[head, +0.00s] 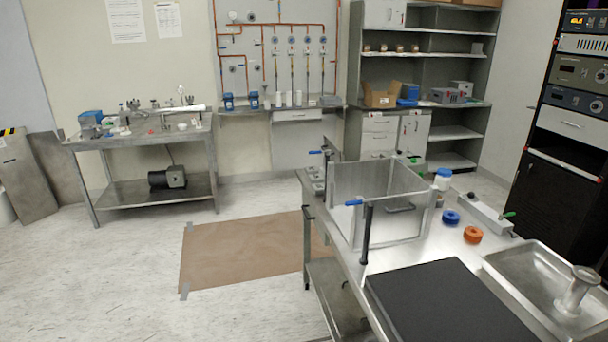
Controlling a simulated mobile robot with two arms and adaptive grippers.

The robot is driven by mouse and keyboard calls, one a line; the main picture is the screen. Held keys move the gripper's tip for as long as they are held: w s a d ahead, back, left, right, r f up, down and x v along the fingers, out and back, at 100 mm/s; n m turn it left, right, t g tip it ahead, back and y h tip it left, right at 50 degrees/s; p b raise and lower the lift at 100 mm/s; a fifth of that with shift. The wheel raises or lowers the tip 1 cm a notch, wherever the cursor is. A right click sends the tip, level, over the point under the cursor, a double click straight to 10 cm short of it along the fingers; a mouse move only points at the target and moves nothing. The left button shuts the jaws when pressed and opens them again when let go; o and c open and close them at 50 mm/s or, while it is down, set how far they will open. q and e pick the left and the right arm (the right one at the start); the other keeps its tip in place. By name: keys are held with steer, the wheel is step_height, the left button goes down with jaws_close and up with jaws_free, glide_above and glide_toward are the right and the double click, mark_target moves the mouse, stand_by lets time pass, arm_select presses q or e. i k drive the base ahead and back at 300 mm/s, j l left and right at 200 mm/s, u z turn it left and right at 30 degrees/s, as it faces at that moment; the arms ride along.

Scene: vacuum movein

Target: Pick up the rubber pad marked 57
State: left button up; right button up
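No pad with a readable 57 shows in the head view. A large flat black slab (440,305) lies on the near end of the steel table (385,258). It carries no mark that I can see, and I cannot tell if it is rubber. Its near edge is cut off by the frame. Neither my left nor my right gripper is in view.
The steel table also bears an open-topped clear-walled box (378,205), blue (451,217) and orange (473,235) rings, and a metal tray (530,270). A cluttered bench (140,140) stands back left. A taped brown sheet (245,250) lies on the otherwise open floor.

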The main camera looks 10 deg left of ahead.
mark_target(318, 189)
steer(key=i+j, duration=0.35)
steer(key=i+j+z, duration=0.1)
steer(key=i+j, duration=0.2)
steer(key=j, duration=0.25)
steer(key=i+j, duration=0.3)
steer(key=j, duration=0.15)
steer(key=i+j+z, duration=0.1)
steer(key=i+j, duration=0.15)
steer(key=i, duration=0.25)
